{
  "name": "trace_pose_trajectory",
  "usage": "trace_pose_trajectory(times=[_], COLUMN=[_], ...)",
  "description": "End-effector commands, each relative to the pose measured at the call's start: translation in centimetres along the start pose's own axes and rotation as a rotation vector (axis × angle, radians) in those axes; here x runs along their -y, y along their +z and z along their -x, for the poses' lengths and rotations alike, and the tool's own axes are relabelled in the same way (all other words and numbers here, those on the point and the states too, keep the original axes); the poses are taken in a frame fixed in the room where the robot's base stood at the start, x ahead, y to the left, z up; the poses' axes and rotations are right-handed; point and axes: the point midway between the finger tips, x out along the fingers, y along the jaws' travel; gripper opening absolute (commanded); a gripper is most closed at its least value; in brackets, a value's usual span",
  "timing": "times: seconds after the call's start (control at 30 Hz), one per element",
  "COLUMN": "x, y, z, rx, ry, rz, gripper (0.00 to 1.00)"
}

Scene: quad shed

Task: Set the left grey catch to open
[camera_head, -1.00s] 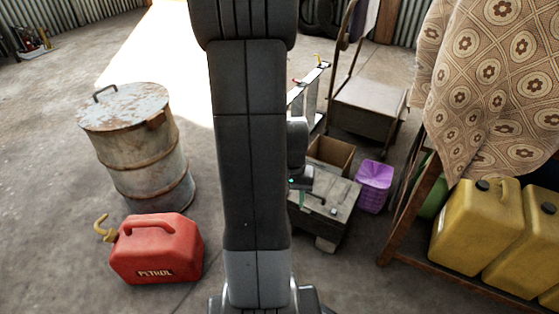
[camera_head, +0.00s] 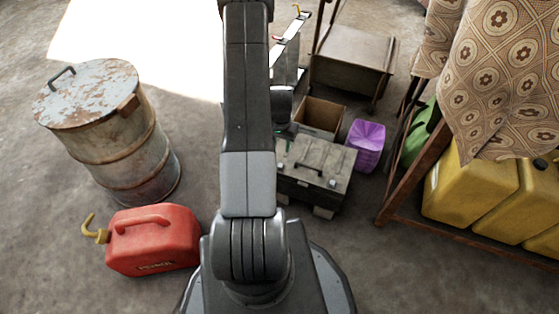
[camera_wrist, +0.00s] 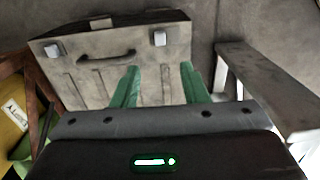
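A grey box (camera_head: 317,181) with a dark handle stands on the floor right of my arm in the head view. In the wrist view the box (camera_wrist: 160,80) shows two pale catches near an edge, one on the left (camera_wrist: 52,50) and one on the right (camera_wrist: 159,38), with the handle (camera_wrist: 107,57) between them. The wrist view looks turned around from the head view. I cannot tell how the catches are set. My gripper (camera_wrist: 159,68) is open and empty; its green fingers point at the box, apart from the catches. In the head view its fingers are mostly hidden by my arm.
An open cardboard box (camera_head: 319,118) and a purple container (camera_head: 366,143) stand close to the grey box. A red petrol can (camera_head: 152,240) and rusty drum (camera_head: 107,135) are left. Yellow cans (camera_head: 470,198) sit on a wooden rack at right. A plank (camera_wrist: 265,90) lies right in the wrist view.

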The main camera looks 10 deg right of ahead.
Motion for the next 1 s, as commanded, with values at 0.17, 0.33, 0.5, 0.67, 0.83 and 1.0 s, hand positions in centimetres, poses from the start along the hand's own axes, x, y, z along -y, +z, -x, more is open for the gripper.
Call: trace_pose_trajectory(times=[0.17,0.33,0.5,0.67,0.83,1.0], x=[0.0,-0.1,0.0,0.0,0.0,0.0], y=[0.1,0.1,0.1,0.1,0.1,0.1], z=[-4.2,-7.8,-10.4,-11.7,-12.0,-11.9], rx=[0.004,0.004,0.003,0.0,0.0,0.0], ry=[0.002,0.002,0.001,0.0,0.0,0.0], rz=[0.001,0.001,0.001,0.002,0.002,0.002], gripper=[0.4,0.4,0.4,0.4,0.4,0.4])
